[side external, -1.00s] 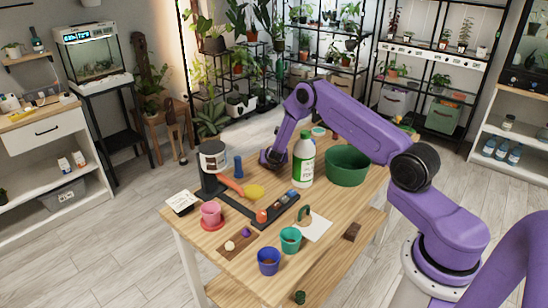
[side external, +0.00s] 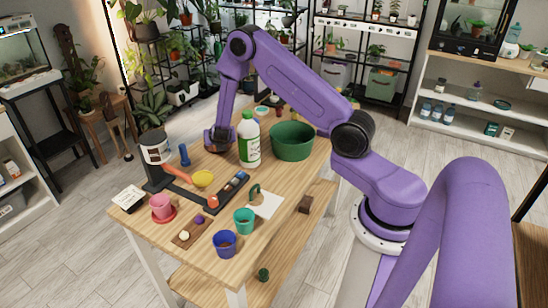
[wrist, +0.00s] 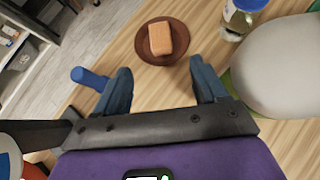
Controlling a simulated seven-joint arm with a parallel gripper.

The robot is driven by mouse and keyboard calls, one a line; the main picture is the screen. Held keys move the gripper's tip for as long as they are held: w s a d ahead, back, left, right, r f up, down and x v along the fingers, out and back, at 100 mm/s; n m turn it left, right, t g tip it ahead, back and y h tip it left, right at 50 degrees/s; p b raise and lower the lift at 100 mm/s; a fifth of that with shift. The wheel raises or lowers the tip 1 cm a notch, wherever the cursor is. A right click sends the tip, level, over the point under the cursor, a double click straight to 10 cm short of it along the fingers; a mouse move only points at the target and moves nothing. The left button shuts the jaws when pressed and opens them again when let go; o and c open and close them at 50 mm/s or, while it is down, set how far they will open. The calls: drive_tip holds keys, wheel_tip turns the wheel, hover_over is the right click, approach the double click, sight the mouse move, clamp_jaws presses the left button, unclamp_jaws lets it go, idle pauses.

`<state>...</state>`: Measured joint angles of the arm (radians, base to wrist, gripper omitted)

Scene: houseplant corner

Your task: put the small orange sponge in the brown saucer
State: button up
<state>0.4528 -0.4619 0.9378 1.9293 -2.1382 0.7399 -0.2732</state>
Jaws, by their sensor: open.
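The small orange sponge (wrist: 161,38) lies in the brown saucer (wrist: 145,56), inside its rim, in the wrist view. My gripper (wrist: 163,85) is open and empty, with its two blue-grey fingers apart. In that view the sponge and saucer lie beyond the fingertips, roughly in line with the gap between them. In the side view my gripper (side external: 218,143) is low over the far left part of the table, left of the white bottle. The sponge and saucer cannot be made out there.
The white bottle (side external: 249,140) with a green label stands close to the right of my gripper, beside a green bowl (side external: 292,141). A blue cylinder (wrist: 90,77) is at left. A clear jar (wrist: 238,20) stands right of the saucer. Pots and a tool stand crowd the near table.

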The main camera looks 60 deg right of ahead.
drive_tip(key=s+a+r+m+g+y, duration=0.1)
drive_tip(key=s+a+r+m+g, duration=0.1)
drive_tip(key=s+a+r+m, duration=0.95)
drive_tip(key=s+a+r+g+y, duration=0.1)
drive_tip(key=s+a+r+y, duration=0.1)
drive_tip(key=s, duration=0.8)
drive_tip(key=s+a+r+m+g+y, duration=0.1)
drive_tip(key=s+a, duration=0.4)
drive_tip(key=s, duration=0.5)
drive_tip(key=s+a+r+m+g+y, duration=0.1)
drive_tip(key=s+a+r+g+y, duration=0.2)
drive_tip(key=s, duration=0.7)
drive_tip(key=shift+a+y, duration=0.25)
drive_tip(key=shift+y, duration=0.15)
drive_tip(key=shift+m, duration=0.25)
